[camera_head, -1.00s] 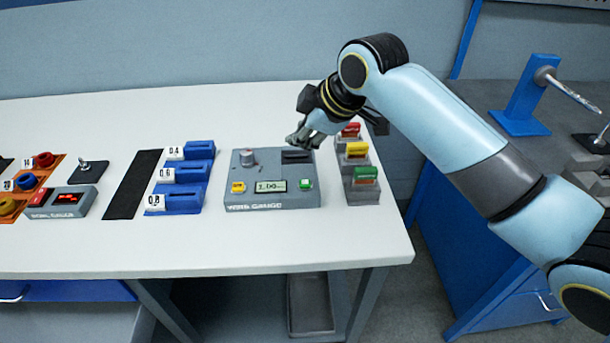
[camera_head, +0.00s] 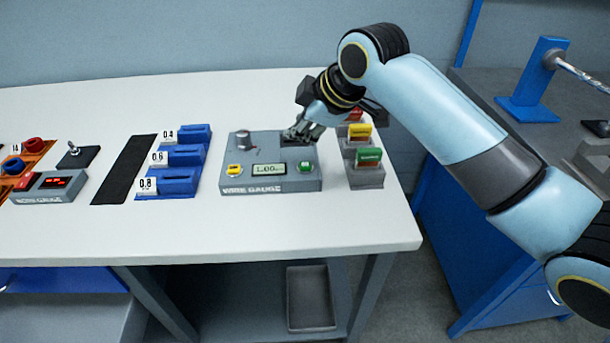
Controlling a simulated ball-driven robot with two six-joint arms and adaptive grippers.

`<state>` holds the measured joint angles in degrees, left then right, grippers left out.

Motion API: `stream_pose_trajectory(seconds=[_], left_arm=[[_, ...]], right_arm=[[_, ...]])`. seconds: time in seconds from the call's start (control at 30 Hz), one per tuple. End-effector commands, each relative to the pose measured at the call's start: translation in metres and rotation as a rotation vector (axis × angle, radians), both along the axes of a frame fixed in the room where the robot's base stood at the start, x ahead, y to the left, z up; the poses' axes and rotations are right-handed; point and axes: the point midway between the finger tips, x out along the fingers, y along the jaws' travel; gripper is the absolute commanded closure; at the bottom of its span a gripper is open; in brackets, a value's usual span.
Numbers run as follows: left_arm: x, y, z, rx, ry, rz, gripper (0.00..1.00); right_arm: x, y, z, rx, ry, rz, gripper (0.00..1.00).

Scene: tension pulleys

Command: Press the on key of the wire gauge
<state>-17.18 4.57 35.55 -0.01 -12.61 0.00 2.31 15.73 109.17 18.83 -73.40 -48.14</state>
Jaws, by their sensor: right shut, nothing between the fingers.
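The wire gauge (camera_head: 272,187) is a grey box with its name on the front, in the middle of the table. It has a lit display (camera_head: 269,169) that seems to read 1.00, a yellow key (camera_head: 235,170) on the left and a green key (camera_head: 304,167) on the right. A round knob (camera_head: 243,140) and a dark slot (camera_head: 297,143) are at its back. I cannot read any marking on the keys. My right gripper (camera_head: 294,136) is shut and empty, over the back right of the gauge by the slot, behind the green key. My left gripper is out of view.
A grey stand (camera_head: 366,179) with red, yellow and green tagged pieces is close to the gauge's right. Blue labelled blocks (camera_head: 180,181) are to its left, then a black mat (camera_head: 125,170) and a smaller gauge (camera_head: 48,190). The table front (camera_head: 250,230) is clear.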

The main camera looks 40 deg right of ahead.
Motion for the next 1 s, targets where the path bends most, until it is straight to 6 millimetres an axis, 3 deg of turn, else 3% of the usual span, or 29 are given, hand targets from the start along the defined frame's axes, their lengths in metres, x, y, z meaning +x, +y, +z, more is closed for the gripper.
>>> stream_pose_trajectory(seconds=[0.03, 0.13, 0.33, 1.0], left_arm=[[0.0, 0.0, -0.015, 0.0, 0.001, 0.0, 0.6], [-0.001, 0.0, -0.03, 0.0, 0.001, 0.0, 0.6], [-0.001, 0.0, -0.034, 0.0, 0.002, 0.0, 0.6], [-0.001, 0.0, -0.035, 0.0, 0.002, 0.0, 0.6]], right_arm=[[0.0, 0.0, -0.013, 0.0, 0.0, 0.0, 1.0], [0.0, 0.0, -0.026, -0.001, 0.001, 0.001, 1.0], [0.0, 0.0, -0.042, 0.001, 0.002, 0.0, 1.0], [0.0, 0.0, -0.045, 0.0, 0.0, 0.0, 1.0]])
